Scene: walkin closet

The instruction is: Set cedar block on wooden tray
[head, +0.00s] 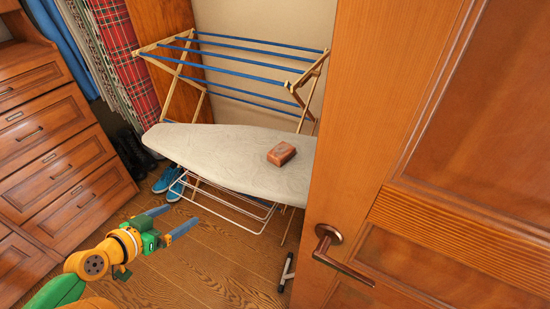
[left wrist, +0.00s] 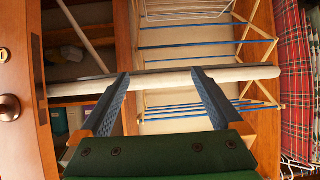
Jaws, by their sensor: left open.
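The cedar block (head: 281,153) is a small reddish-brown brick lying on the pale ironing board (head: 225,155), towards its right end. My left gripper (head: 182,215) is open and empty, in front of the board and well to the left of the block, apart from both. In the left wrist view, its two blue-grey fingers (left wrist: 160,74) are spread, with the board's edge (left wrist: 215,75) beyond them. The block does not show in that view. No wooden tray can be made out in either view. My right gripper is not in view.
A wooden door (head: 385,120) with a handle (head: 335,255) fills the right and hides the board's right end. A drying rack (head: 240,65) stands behind the board. A chest of drawers (head: 60,150) is at left; blue shoes (head: 168,179) are on the floor. The front floor is clear.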

